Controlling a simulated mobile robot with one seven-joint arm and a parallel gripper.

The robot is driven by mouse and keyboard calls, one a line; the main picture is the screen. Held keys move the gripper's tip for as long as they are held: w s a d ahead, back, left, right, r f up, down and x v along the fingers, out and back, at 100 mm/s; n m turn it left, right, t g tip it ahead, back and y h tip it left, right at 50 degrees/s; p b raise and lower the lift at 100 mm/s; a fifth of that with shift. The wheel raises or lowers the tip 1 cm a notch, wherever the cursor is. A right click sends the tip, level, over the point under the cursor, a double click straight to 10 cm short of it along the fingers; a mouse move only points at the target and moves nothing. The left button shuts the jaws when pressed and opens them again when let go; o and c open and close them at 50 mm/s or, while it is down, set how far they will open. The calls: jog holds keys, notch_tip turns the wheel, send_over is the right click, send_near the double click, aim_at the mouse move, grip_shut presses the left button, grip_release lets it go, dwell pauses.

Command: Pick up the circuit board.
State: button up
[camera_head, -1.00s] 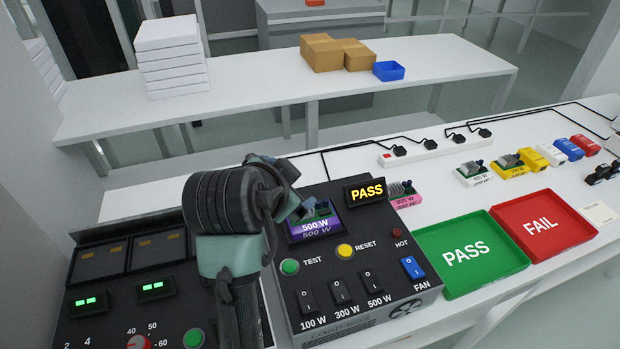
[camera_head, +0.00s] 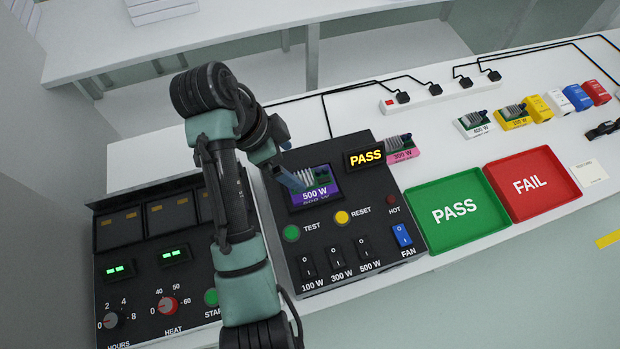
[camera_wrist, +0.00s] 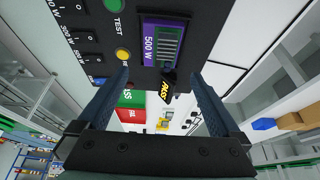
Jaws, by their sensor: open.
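The circuit board with a purple 500 W label (camera_head: 315,194) sits in the slot of the black load tester (camera_head: 367,215), below the lit PASS display (camera_head: 365,158). It also shows at the top of the wrist view (camera_wrist: 165,42), with a finned grey-green part. My gripper (camera_head: 292,178) is at the board's upper left in the head view and hides part of it. In the wrist view its two fingers (camera_wrist: 159,80) are spread with nothing between them, and the board appears beyond the tips.
A green PASS tray (camera_head: 418,200) and red FAIL tray (camera_head: 497,178) stand empty on the right. Pink (camera_head: 402,155), white (camera_head: 475,128) and yellow (camera_head: 513,120) labelled boards stand behind them. A timer panel (camera_head: 150,290) is at left. Cables run along the back.

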send_over(307, 179)
jog(key=a, duration=0.2)
jog(key=f, duration=0.3)
jog(key=f+p, duration=0.1)
jog(key=shift+s+d+f, duration=0.15)
jog(key=shift+s+d, duration=0.05)
jog(key=shift+d, duration=0.05)
jog(key=shift+a+p+x, duration=0.1)
jog(key=shift+p+x, duration=0.2)
jog(key=shift+x, duration=1.1)
jog(key=shift+a+p+x, duration=0.15)
jog(key=shift+p+x, duration=0.1)
jog(key=shift+x, duration=1.15)
